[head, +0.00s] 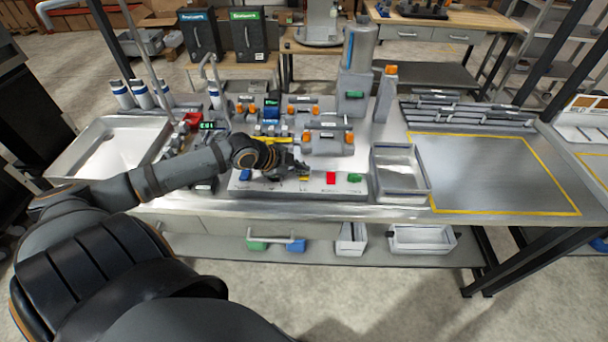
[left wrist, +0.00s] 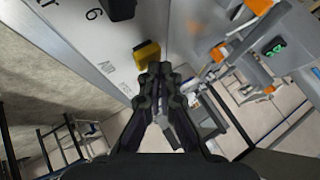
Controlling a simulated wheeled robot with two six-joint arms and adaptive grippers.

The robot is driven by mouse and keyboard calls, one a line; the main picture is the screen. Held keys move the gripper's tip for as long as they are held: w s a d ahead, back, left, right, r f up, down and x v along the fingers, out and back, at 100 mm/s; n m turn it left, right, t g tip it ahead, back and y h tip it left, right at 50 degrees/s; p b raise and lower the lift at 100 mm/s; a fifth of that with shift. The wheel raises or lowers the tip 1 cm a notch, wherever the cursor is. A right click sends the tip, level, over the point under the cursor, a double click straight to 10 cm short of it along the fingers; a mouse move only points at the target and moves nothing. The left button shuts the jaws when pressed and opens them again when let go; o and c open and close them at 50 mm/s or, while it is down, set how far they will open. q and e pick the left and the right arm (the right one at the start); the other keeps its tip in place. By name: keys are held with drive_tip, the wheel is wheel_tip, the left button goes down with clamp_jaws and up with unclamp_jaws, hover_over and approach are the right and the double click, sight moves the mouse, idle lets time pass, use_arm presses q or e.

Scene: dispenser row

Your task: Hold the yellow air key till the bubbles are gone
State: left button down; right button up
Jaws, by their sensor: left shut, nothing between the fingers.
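The yellow air key (head: 304,178) is on the front key panel, partly covered by my left gripper (head: 298,170) in the head view. In the left wrist view the yellow key (left wrist: 147,53) is a block on a pale lettered panel. My left gripper (left wrist: 160,70) is shut and empty, its fingertips right beside the key in that picture. I cannot tell whether they touch or press it. No bubbles can be made out in either view. My right gripper is out of view.
The panel also carries a red key (head: 331,178), a green key (head: 354,178) and a blue key (head: 245,174). Orange-knobbed units (head: 328,140) stand close behind. A grey bin (head: 400,187) is to the right. The yellow-outlined tabletop area (head: 490,175) is clear.

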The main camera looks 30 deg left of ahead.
use_arm(q)
drive_tip(key=shift+f+b, duration=0.35)
drive_tip(key=shift+f, duration=0.05)
idle(1.4)
idle(4.1)
drive_tip(key=shift+r+p, duration=1)
wheel_tip(320, 180, up, 5)
drive_tip(key=p, duration=0.5)
drive_tip(key=shift+r, duration=0.1)
